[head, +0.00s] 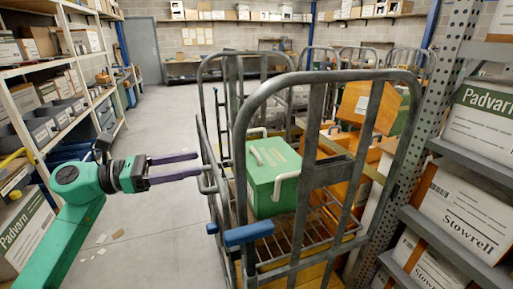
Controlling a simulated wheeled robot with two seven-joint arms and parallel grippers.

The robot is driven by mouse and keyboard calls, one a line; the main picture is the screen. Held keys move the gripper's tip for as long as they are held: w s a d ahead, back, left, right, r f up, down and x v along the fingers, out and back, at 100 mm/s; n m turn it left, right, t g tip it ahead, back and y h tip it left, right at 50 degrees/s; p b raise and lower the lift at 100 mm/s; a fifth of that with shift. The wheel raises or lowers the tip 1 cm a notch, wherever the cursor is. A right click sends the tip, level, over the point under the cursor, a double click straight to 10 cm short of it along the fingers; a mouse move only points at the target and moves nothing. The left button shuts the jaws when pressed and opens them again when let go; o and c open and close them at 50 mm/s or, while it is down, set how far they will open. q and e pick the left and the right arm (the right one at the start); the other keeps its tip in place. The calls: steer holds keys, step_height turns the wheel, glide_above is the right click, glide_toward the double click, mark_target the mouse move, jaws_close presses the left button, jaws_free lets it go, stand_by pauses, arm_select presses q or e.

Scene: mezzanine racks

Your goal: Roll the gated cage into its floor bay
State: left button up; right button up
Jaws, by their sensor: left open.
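The grey tubular roll cage (243,138) stands upright in the middle of the view. A green box (272,178) with pale handles sits inside it on a wire base. A blue bar (248,233) sticks out low on its near side. A thin framed gate with a pale loop handle (208,181) is on its left side. My left gripper (199,165) comes from the left, open, with its two purple fingers pointing at that handle. Whether they touch it is unclear. I cannot make out a marked floor bay. My right gripper is out of view.
More cages (357,56) stand behind, with orange boxes (359,103) close by. A perforated rack post (440,110) and shelves of cartons (466,205) are close on the right. Loaded shelves (52,68) line the left. Grey floor (168,110) is open between, with paper scraps (101,239).

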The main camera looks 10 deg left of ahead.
mark_target(234, 155)
arm_select(q)
steer(key=p+x, duration=0.2)
steer(key=x, duration=0.2)
steer(key=p+x, duration=0.2)
steer(key=x, duration=0.2)
steer(key=p+x, duration=0.2)
steer(key=x, duration=0.2)
steer(key=shift+a+r, duration=0.1)
steer(key=shift+r, duration=0.3)
steer(key=shift+w+f, duration=0.1)
steer(key=shift+f, duration=0.1)
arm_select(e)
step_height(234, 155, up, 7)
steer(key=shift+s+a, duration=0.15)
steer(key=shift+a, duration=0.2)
arm_select(q)
steer(key=shift+c, duration=0.3)
jaws_close()
